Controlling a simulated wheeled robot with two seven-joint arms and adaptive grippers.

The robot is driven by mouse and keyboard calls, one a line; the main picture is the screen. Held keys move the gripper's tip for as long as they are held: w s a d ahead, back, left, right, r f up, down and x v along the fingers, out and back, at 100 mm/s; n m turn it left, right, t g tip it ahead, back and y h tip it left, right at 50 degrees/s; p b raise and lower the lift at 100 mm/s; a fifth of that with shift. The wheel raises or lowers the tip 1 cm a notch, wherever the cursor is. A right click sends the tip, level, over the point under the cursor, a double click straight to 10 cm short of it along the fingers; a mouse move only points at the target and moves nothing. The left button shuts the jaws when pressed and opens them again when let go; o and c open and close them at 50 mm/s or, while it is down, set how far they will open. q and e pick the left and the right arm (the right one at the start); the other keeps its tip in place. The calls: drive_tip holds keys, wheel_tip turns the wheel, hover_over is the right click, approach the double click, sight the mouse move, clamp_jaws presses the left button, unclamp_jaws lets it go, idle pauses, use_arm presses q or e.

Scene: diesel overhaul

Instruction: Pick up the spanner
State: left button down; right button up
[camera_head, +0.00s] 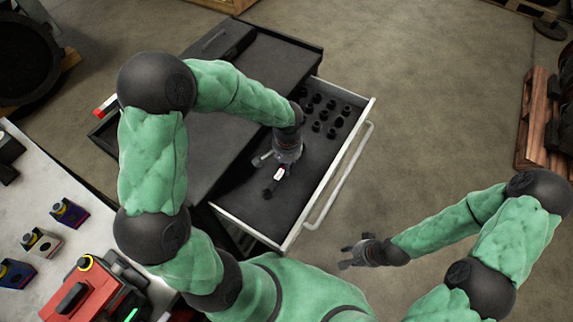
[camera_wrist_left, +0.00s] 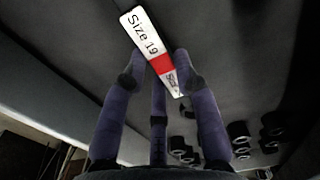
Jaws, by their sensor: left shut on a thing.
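The spanner (camera_wrist_left: 148,45) shows in the left wrist view as a flat white bar with a red band, marked "Size 19". It lies across the fingertips of my left gripper (camera_wrist_left: 160,74), which is shut on it. In the head view my left gripper (camera_head: 272,176) is over the open drawer, and a small white part of the spanner (camera_head: 279,173) shows at its fingers. The rest of the spanner is hidden or too small to tell. My right gripper (camera_head: 354,255) is open and empty, outside the drawer, over the floor.
The open drawer (camera_head: 262,218) has a grey floor and a pale rim with a handle (camera_head: 340,180). Several black sockets (camera_head: 322,114) stand at its far end. The dark cabinet top (camera_head: 175,125) adjoins it. A workbench (camera_head: 40,195) with a red case (camera_head: 90,290) is at the left.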

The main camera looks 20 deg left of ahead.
use_arm(q)
drive_tip(key=shift+r, duration=0.45)
wheel_tip(320, 180, up, 2)
drive_tip(key=shift+r+p, duration=0.25)
drive_tip(key=shift+p, duration=0.35)
drive_tip(key=s+d+r+p, duration=0.2)
drive_tip(key=s+d+r, duration=0.6)
drive_tip(key=d, duration=0.3)
drive_tip(key=shift+d+r, duration=0.3)
drive_tip(key=shift+r, duration=0.35)
drive_tip(key=c, duration=1.7)
unclamp_jaws()
drive_tip(key=shift+w, duration=0.15)
clamp_jaws()
